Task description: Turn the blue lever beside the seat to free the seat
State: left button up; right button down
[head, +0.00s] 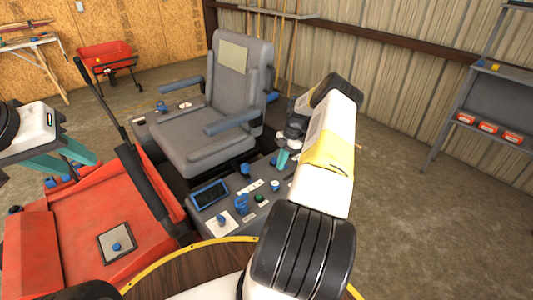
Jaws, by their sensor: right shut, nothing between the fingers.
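The grey seat (208,130) with blue armrests stands on the red machine in the middle of the head view. Blue controls sit on the grey console to its right: an upright blue knob (245,170), a blue ring-shaped handle (242,203) and a small blue knob (221,220). I cannot tell which of them is the seat's lever. My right gripper (282,162) is shut and empty over the console's far part, right of the seat; my arm partly hides it. My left gripper (66,152), with teal fingers apart, is at the left edge, away from the seat.
A red hood (110,225) and a dark upright bar (100,98) stand left of the seat. A dark screen (210,193) is on the console. A red wagon (105,58) is behind. A grey shelf (470,110) stands at right; floor between is clear.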

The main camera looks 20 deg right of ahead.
jog(key=v, duration=0.8)
jog(key=shift+w, duration=0.25)
jog(key=shift+a, duration=0.1)
jog(key=s+a+r+m+t+h, duration=0.1)
jog(key=s+a+r+m, duration=0.1)
jog(key=a+r, duration=0.6)
jog(key=s+a+r+m+t+h, duration=0.1)
jog(key=a+r+m, duration=0.25)
jog(key=r, duration=0.85)
jog(key=s+a+r+m+h, duration=0.1)
jog(key=s+a+r+m, duration=0.1)
jog(key=a+r, duration=0.6)
jog(key=s+a+r+m+t, duration=0.3)
jog(key=s+a+r+m, duration=0.25)
jog(key=s+r, duration=0.55)
jog(key=s+a+f+m+t, duration=0.1)
jog(key=s+a+m, duration=0.1)
jog(key=s, duration=0.5)
jog(key=s+a+f+m+t+y, duration=0.1)
jog(key=s+a+m, duration=0.2)
jog(key=s+m, duration=0.2)
jog(key=s, duration=0.3)
jog(key=shift+s, duration=0.35)
